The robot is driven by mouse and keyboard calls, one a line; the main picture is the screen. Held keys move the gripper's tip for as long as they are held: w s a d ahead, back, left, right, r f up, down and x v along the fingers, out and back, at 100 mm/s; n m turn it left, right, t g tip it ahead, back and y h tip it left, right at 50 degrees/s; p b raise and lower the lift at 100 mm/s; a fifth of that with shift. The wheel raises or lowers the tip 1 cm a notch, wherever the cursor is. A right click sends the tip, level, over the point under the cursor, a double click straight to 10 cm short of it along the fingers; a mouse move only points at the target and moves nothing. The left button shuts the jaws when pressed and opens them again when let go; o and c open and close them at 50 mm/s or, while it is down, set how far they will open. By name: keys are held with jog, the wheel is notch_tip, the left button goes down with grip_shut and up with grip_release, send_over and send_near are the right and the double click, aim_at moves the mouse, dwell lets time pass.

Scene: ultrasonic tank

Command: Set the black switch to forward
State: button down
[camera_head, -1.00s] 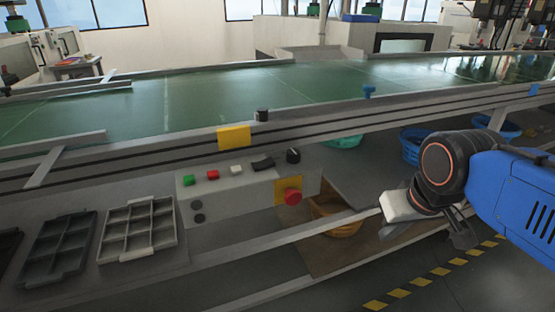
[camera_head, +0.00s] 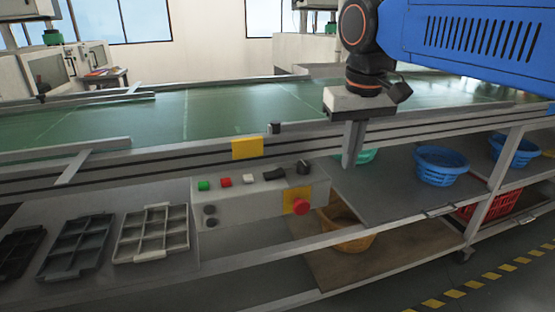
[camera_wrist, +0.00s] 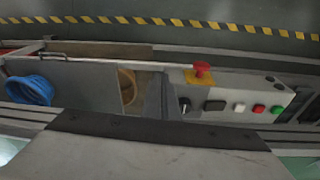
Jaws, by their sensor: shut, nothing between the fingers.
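The control box (camera_head: 255,207) is fixed on the front of the conveyor frame. On its top are a black rotary knob (camera_head: 303,166) at the right and a flat black rocker switch (camera_head: 274,173) left of it. In the wrist view the knob (camera_wrist: 184,104) has a light mark, and the rocker (camera_wrist: 214,105) lies right of it. I cannot tell their settings. My gripper (camera_head: 349,164) points down, shut and empty, to the right of the knob and apart from it. In the wrist view its fingers (camera_wrist: 158,85) stand just left of the knob.
White (camera_head: 250,178), red (camera_head: 225,181) and green (camera_head: 203,185) buttons sit left of the rocker. A red emergency stop (camera_head: 300,207) on yellow is on the box front. The conveyor (camera_head: 200,110) runs behind. Blue basket (camera_head: 441,170) and orange basket (camera_head: 340,240) stand on shelves to the right.

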jog(key=w+a+r, duration=0.4)
jog(key=a+r, duration=0.1)
jog(key=a, duration=0.3)
notch_tip(320, 180, up, 4)
jog(key=r+n+g+h, duration=0.1)
jog(key=g, duration=0.1)
send_over(279, 171)
jog(key=a, duration=0.2)
jog(key=shift+s+a+f, duration=0.2)
jog(key=shift+s+f, duration=0.05)
jog(key=shift+s, duration=0.2)
jog(key=f, duration=0.4)
jog(key=d+f, duration=0.1)
jog(key=f, duration=0.4)
jog(key=d+f, duration=0.1)
jog(key=f, duration=0.4)
jog(key=shift+w, duration=0.25)
